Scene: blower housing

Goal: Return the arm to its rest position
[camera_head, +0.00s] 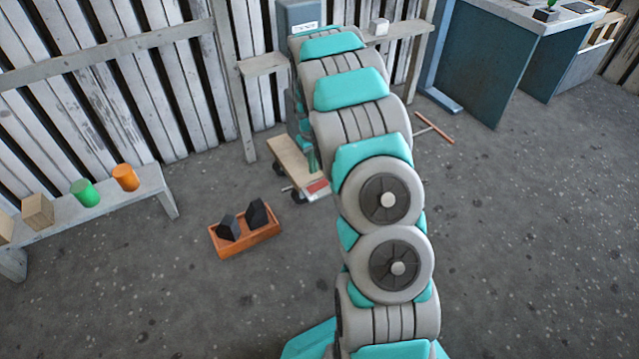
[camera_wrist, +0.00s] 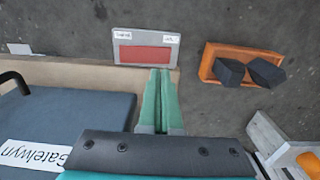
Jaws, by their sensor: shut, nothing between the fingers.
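My gripper (camera_wrist: 159,72) shows in the wrist view as two green fingers pressed together, with nothing between them. Its tips appear over or beside the lower edge of a grey-framed panel with a red field (camera_wrist: 145,53) and two small white labels. In the head view my arm stretches from the bottom centre up to the back wall, bent over at its far end. It hides much of what lies behind it. The red-marked panel (camera_head: 317,187) shows there at the end of a low wooden cart (camera_head: 290,160).
An orange tray (camera_head: 247,241) with two dark blocks lies on the floor; it is also at upper right in the wrist view (camera_wrist: 207,62). A white bench (camera_head: 100,205) holds blocks and cylinders. A blue-grey body labelled "Gatelwyn" (camera_wrist: 75,115) is close beside the fingers. Right floor is mostly clear.

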